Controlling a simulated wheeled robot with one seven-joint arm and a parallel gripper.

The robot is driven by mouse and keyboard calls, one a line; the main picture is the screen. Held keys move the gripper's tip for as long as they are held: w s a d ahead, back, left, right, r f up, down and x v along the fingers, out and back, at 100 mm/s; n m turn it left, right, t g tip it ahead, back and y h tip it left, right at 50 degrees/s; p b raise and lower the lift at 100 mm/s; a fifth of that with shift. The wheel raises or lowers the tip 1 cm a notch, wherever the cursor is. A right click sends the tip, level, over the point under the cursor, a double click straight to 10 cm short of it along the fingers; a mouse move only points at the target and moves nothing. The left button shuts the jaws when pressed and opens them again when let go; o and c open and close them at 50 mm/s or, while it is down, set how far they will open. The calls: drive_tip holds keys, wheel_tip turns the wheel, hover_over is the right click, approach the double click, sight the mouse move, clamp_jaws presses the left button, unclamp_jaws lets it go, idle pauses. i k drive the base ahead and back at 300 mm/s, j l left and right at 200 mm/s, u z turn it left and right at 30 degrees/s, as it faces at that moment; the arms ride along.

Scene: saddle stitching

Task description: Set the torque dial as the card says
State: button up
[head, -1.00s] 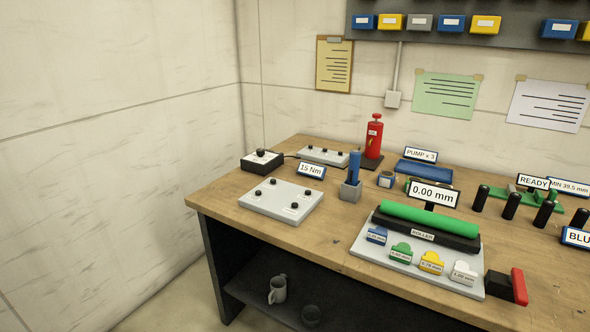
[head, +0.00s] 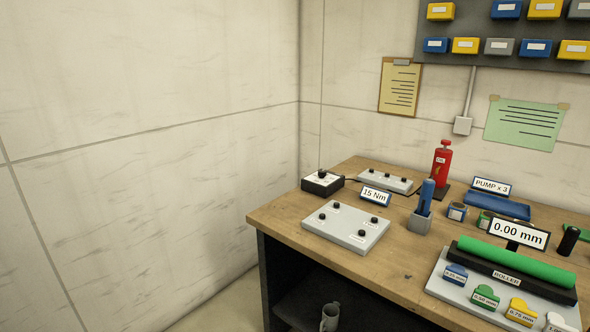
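The card (head: 375,195) reads "15 Nm" and stands on the bench near its left end. Behind it to the left is a small black box (head: 322,183) with a pale top and one dark knob (head: 322,173); its markings are too small to read. A blue-handled tool (head: 426,197) stands upright in a grey block (head: 419,223) to the right of the card. I cannot tell for sure which of these is the torque dial. My gripper is not in view.
A light grey panel (head: 340,237) with several dark knobs lies at the front left of the wooden bench (head: 395,263). A similar panel (head: 392,179) is behind. A red oil can (head: 442,160), blue tray (head: 497,207) and roller (head: 515,262) stand rightward. Left is bare wall.

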sight(322, 173)
drive_tip(key=i+j+u, duration=0.45)
drive_tip(key=i, duration=0.25)
drive_tip(key=i+u, duration=0.4)
drive_tip(key=i, duration=0.35)
